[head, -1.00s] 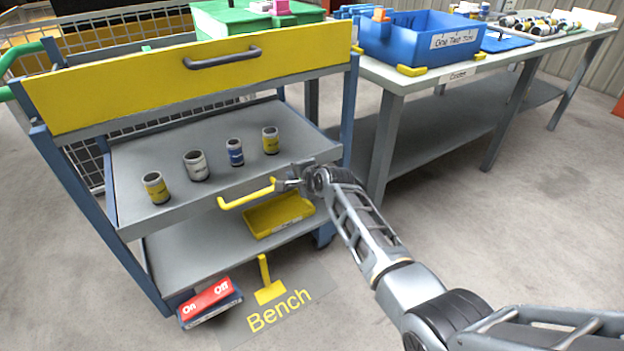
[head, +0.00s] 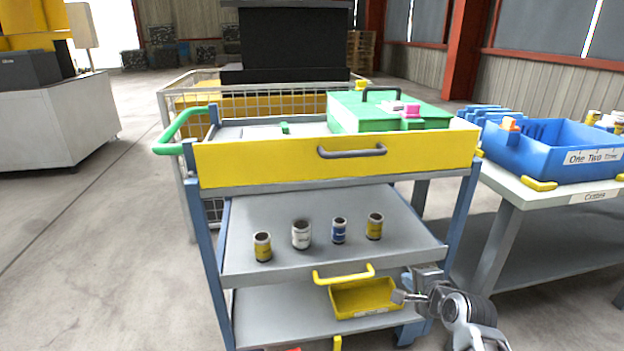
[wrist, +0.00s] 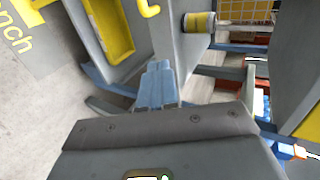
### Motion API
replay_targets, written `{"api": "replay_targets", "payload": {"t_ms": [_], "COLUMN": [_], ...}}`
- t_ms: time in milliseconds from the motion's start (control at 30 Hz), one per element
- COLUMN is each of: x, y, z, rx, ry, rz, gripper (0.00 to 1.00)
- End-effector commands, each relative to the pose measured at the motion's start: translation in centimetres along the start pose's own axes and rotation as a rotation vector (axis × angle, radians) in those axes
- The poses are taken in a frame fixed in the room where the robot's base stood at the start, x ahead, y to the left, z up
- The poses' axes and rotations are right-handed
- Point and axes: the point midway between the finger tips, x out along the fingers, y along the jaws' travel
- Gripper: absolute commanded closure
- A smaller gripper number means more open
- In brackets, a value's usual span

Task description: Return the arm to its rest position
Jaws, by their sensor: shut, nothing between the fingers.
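My gripper (head: 402,297) is at the lower right of the head view, in front of the cart's right side. It is just right of the yellow handle (head: 344,274) of the middle shelf and close to the yellow tray (head: 364,300) below. In the wrist view my gripper (wrist: 160,68) has its fingers together with nothing between them. The yellow tray also shows in the wrist view (wrist: 108,28). Most of my arm is out of the head view.
The cart's middle shelf (head: 290,262) holds several small cans. Its yellow top drawer (head: 250,160) has a grey handle, with a green box (head: 345,112) behind. A bench (head: 530,200) with a blue bin (head: 550,155) stands right. Floor at the left (head: 90,260) is clear.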

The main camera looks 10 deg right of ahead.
Motion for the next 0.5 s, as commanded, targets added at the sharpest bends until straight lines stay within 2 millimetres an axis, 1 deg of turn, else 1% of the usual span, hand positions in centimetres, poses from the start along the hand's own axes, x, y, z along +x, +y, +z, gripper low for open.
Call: {"api": "replay_targets", "payload": {"t_ms": [67, 167, 267, 300, 367, 400, 467, 500], "x": [-0.8, -2.8, -5.9, -7.3, -9.5, -11.0, -13.4, -15.0], "y": [1.1, 3.2, 6.0, 7.1, 8.6, 9.4, 10.6, 11.3], "z": [0.3, 0.9, 1.8, 2.2, 2.8, 3.2, 3.8, 4.2], "rx": [-0.026, -0.095, -0.200, -0.246, -0.314, -0.360, -0.430, -0.475], "ry": [0.005, 0.018, 0.037, 0.045, 0.054, 0.061, 0.070, 0.076], "rz": [0.002, 0.000, -0.006, -0.010, -0.015, -0.020, -0.026, -0.030], "gripper": [1.00, 1.00, 1.00, 1.00, 1.00, 1.00, 1.00, 1.00]}}
